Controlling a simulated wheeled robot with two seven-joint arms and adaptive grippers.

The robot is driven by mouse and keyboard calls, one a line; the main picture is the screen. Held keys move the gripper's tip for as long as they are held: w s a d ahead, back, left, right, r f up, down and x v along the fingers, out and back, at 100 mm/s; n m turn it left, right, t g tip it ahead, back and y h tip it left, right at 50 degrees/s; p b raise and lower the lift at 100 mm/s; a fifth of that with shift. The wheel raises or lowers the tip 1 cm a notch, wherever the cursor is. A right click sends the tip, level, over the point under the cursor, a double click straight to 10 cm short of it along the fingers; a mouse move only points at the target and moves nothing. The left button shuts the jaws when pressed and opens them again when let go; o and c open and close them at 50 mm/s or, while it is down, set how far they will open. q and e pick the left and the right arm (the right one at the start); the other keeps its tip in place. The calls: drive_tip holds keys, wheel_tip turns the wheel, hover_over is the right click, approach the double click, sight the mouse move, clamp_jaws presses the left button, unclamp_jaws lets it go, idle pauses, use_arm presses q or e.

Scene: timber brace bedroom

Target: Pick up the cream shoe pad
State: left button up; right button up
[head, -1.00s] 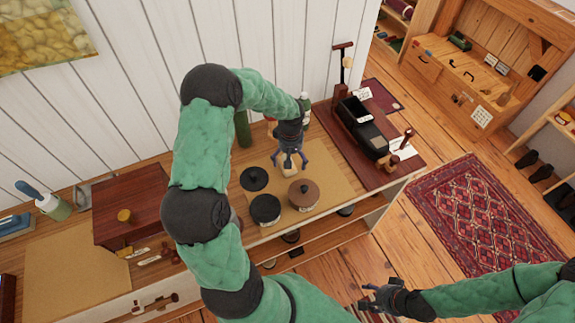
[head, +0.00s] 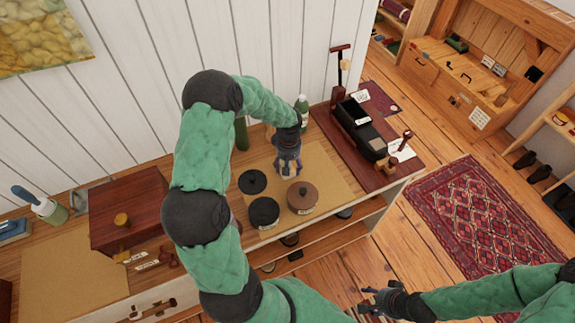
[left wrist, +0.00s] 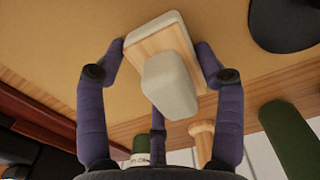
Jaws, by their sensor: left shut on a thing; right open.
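The cream shoe pad (left wrist: 168,84) shows in the left wrist view as a pale block on a wooden plate with a cream layer beneath. My left gripper (head: 289,170) is shut on it, with purple fingers on both sides of the plate in the left wrist view (left wrist: 160,62). In the head view the gripper mostly hides the pad, low over the tan mat (head: 325,172). I cannot tell whether the pad touches the mat. My right gripper (head: 374,299) is open and empty over the floor, in front of the bench.
Two round dark tins (head: 264,212) and (head: 302,197) and a black lid (head: 252,181) lie close to the left gripper. Green bottles (head: 241,133) and (head: 302,109) stand behind.

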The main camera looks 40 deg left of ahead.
use_arm(q)
drive_tip(key=shift+r, duration=0.65)
wheel_tip(320, 180, up, 2)
drive_tip(key=shift+r+p, duration=0.25)
drive_tip(key=shift+p, duration=0.35)
drive_tip(key=s+r, duration=0.1)
drive_tip(key=s+d+r, duration=0.1)
drive_tip(key=r, duration=0.1)
drive_tip(key=s+d+r+p, duration=0.1)
drive_tip(key=r, duration=0.1)
drive_tip(key=shift+s+d, duration=0.1)
drive_tip(key=shift+s, duration=0.3)
drive_tip(key=s+d+r+p, duration=0.1)
drive_tip(key=s+d+r, duration=0.3)
drive_tip(key=s, duration=0.4)
drive_tip(key=shift+s+d, duration=0.15)
drive_tip(key=shift+d, duration=0.3)
drive_tip(key=shift+r, duration=0.1)
